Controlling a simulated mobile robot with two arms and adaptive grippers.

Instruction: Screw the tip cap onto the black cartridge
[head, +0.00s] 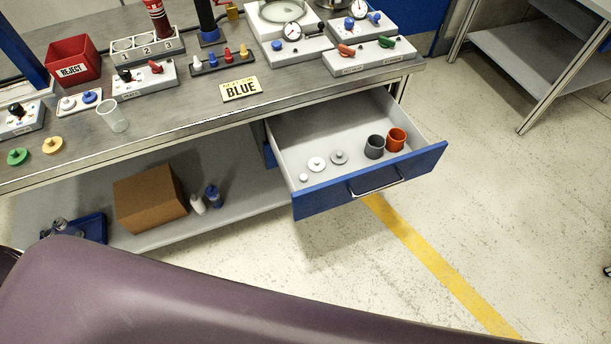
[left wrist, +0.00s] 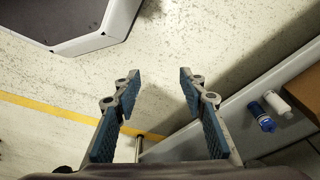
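A black cylinder (head: 207,14), probably the black cartridge, stands upright in a blue base at the back of the workbench; its top is cut off by the picture edge. A dark rack (head: 222,63) in front of it holds several small coloured pieces in white, red and yellow. I cannot tell which piece is the tip cap. My left gripper (left wrist: 160,80) is open and empty in the left wrist view, over the floor beside the lower shelf. It does not show in the head view. My right gripper is not in view.
An open blue-fronted drawer (head: 370,182) sticks out, holding small discs, a dark cup (head: 375,147) and an orange cup (head: 397,139). A red reject bin (head: 72,62), a clear cup (head: 112,116) and a yellow BLUE sign (head: 240,89) are on the bench. A cardboard box (head: 149,198) sits below.

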